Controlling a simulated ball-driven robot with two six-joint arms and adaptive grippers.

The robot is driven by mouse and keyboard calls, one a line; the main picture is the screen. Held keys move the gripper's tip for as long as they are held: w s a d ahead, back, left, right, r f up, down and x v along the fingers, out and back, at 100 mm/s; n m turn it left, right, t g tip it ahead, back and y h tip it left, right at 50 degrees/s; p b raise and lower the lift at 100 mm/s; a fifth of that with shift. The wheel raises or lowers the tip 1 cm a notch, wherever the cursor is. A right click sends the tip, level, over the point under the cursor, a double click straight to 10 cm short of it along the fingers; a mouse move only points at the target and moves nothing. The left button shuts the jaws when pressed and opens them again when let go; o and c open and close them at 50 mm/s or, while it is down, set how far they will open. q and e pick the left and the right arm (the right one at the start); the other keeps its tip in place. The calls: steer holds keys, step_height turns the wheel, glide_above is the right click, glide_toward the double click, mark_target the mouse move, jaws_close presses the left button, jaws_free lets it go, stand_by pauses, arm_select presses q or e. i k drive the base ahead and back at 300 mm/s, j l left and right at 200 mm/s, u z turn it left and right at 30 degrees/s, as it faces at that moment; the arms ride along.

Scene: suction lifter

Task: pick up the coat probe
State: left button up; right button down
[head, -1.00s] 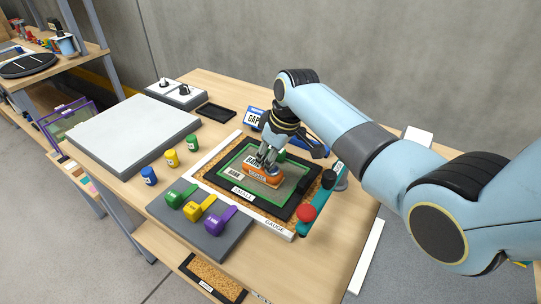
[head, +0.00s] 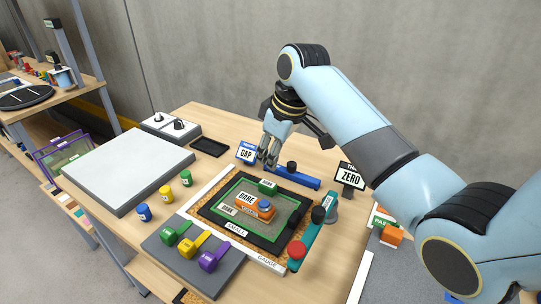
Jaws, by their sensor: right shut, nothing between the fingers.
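An orange block with a blue round top (head: 264,206) lies on the grey plate inside the green-edged black frame marked SMALL (head: 236,229). Its label is too small to read, so I cannot be sure that it is the coat probe. A blue bar with a black knob (head: 300,177) lies behind the frame, beside a sign marked GAP (head: 246,153). My right gripper (head: 267,162) is shut and empty, above and behind the orange block and apart from it, near the left end of the blue bar. My left gripper is out of view.
A teal bar with red and black knobs (head: 309,233) is right of the frame. A ZERO sign (head: 350,178) stands behind it. Green, yellow and purple tools (head: 191,245) sit on a grey block at the front. A white slab (head: 128,170) fills the left.

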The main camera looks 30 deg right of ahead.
mark_target(247, 204)
steer(key=k+j, duration=0.65)
steer(key=k, duration=0.25)
